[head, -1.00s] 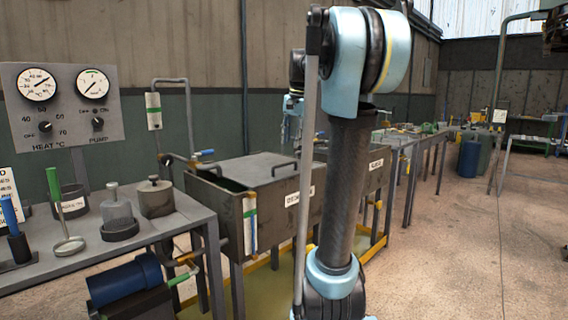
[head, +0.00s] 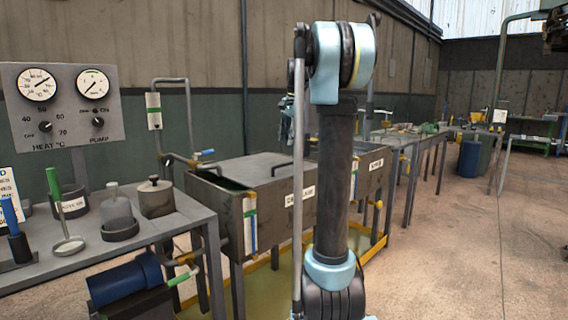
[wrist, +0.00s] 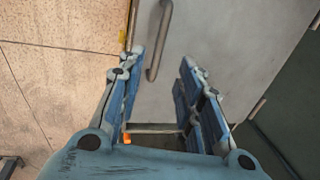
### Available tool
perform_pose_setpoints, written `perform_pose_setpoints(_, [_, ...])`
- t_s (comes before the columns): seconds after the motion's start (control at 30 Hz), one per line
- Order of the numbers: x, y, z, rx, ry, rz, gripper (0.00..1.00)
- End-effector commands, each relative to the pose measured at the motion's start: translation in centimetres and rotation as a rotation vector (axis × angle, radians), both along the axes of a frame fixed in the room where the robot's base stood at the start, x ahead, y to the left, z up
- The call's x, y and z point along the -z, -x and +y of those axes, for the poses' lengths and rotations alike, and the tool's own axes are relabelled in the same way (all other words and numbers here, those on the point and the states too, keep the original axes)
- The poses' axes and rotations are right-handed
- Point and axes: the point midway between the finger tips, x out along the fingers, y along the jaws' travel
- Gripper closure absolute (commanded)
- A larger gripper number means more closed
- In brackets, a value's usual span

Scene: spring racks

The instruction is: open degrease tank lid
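The degrease tank (head: 233,205) is a grey metal box left of my arm in the head view; its label is partly hidden by my arm. Its flat grey lid (head: 255,166) lies level on top, with a dark green opening at the left end. The lid's bar handle (head: 283,169) is at the right side, partly behind my arm. In the wrist view, a grey panel, apparently the lid (wrist: 215,25), carries the bar handle (wrist: 158,42). My gripper (wrist: 163,62) is open and empty, with the handle ahead between its fingertips and apparently not touched.
A second labelled tank (head: 369,172) stands behind my arm. The floor at right is clear.

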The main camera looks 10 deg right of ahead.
Motion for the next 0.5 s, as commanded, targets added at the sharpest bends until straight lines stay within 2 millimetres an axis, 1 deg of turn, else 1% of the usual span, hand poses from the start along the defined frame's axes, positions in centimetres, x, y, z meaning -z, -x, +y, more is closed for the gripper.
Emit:
perform_pose_setpoints(0.03, [1.0, -0.2, 0.1, -0.001, 0.000, 0.000, 0.67])
perform_pose_setpoints(0.2, [3.9, -0.7, 0.5, -0.001, 0.000, 0.000, 0.67])
perform_pose_setpoints(0.4, [7.2, -1.2, 0.9, -0.001, 0.000, 0.000, 0.67])
perform_pose_setpoints(0.5, [8.5, -1.4, 1.0, -0.001, 0.000, 0.000, 0.67])
